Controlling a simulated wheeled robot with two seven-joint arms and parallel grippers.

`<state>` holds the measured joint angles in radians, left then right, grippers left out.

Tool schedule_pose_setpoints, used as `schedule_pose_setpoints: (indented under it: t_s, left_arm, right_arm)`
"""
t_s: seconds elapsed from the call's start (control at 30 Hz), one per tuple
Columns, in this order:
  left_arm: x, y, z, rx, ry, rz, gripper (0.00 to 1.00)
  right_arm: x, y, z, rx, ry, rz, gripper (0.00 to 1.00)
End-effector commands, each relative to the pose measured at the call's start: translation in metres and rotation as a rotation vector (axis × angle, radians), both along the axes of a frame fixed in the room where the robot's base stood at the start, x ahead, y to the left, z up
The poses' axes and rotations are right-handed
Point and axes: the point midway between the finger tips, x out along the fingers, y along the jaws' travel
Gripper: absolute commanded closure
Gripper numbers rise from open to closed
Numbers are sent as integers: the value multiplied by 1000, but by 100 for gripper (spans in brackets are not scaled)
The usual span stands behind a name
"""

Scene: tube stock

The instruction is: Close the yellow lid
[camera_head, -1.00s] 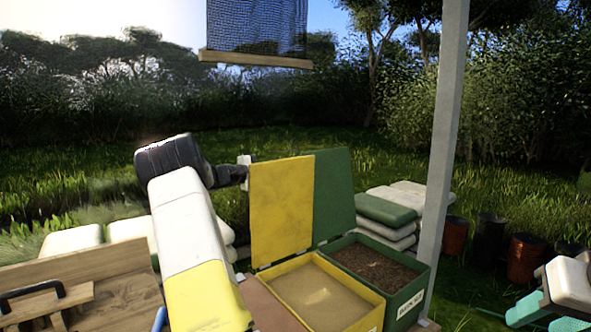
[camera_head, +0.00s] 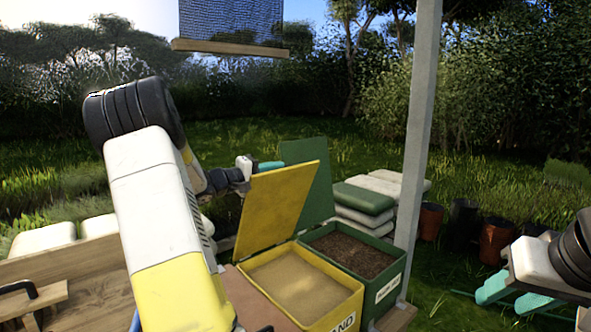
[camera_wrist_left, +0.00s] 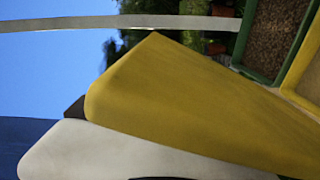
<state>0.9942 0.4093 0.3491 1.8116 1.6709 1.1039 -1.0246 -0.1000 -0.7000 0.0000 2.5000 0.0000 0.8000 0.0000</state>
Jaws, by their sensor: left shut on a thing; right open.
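The yellow lid (camera_head: 276,208) stands hinged at the back left of the yellow sand box (camera_head: 304,283). It is raised and leans forward and to the right over the box, whose sand is still uncovered. My left gripper (camera_head: 262,167) is at the lid's top left corner and shut on it; its fingertips are partly hidden. In the left wrist view the lid (camera_wrist_left: 190,105) fills the middle, beside a pale grey part. My right gripper (camera_head: 508,287) is open and empty at the right, with teal fingers, away from the boxes.
A green box (camera_head: 380,280) of dark soil stands right beside the sand box, its green lid (camera_head: 309,180) upright. A grey post (camera_head: 415,150) rises behind it. Stacked bags (camera_head: 365,200) and several pots (camera_head: 463,222) stand behind. A wooden tray (camera_head: 70,265) is at the left.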

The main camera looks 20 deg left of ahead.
Motion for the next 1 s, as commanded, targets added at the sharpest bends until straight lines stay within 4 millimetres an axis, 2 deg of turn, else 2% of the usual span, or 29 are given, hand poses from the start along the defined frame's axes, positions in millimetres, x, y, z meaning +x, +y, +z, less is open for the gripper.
schedule_pose_setpoints:
  t_s: [0.2,0.23,0.3,0.33,0.67,0.77,1.0]
  left_arm:
    - [0,-1,2,0,-4,-4,100]
    - [0,-1,2,0,-4,-4,82]
    - [0,-1,2,0,-4,-4,68]
    - [0,-1,2,0,-2,-4,66]
    - [-2,1,1,-1,0,-1,66]
    - [-11,6,1,0,1,1,66]
    - [-47,25,1,1,-1,1,66]
  right_arm:
    - [0,0,0,0,0,0,56]
    - [0,0,0,0,0,0,56]
    - [0,0,0,0,0,0,56]
    - [0,0,0,0,0,0,56]
    - [0,0,0,0,0,0,56]
    - [0,0,0,0,0,0,56]
    - [0,0,0,0,0,0,56]
